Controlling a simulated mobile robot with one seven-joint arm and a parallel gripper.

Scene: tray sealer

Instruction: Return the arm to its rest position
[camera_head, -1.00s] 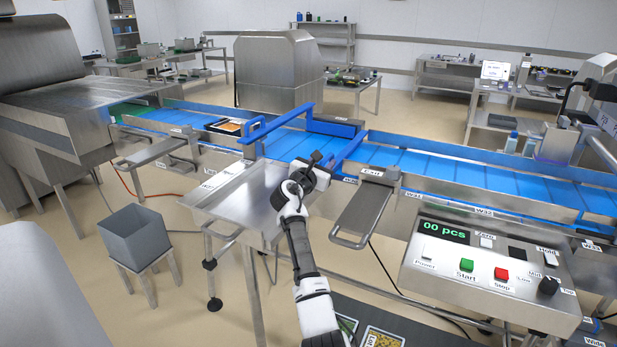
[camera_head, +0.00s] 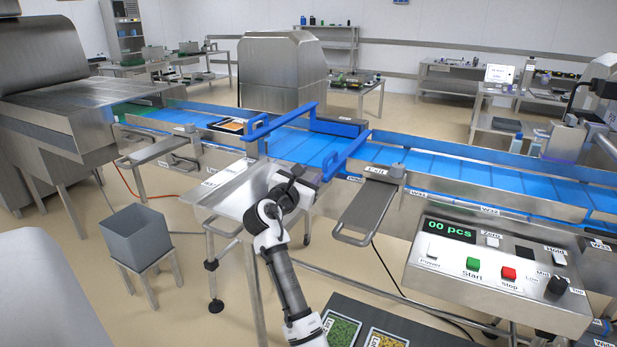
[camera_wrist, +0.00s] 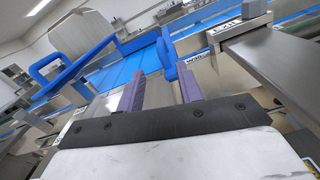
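My arm reaches up from the bottom of the head view, over the front of a steel side table (camera_head: 228,192). My gripper (camera_wrist: 160,85) shows in the wrist view with two purple fingers standing apart and nothing between them. In the head view its fingers are hard to make out against the table and the blue guide. Beyond it lies the blue conveyor (camera_head: 300,146), with blue guide rails (camera_head: 345,155) crossing it. The wrist view also shows the blue belt (camera_wrist: 140,60) ahead of the fingers.
A control panel (camera_head: 500,270) stands at the right. A grey bin (camera_head: 137,236) on a stand is at the left. A grey exit plate (camera_head: 366,208) juts out right of my gripper. Trays of food (camera_head: 341,330) lie at the bottom. A filled tray (camera_head: 229,126) rests on the belt.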

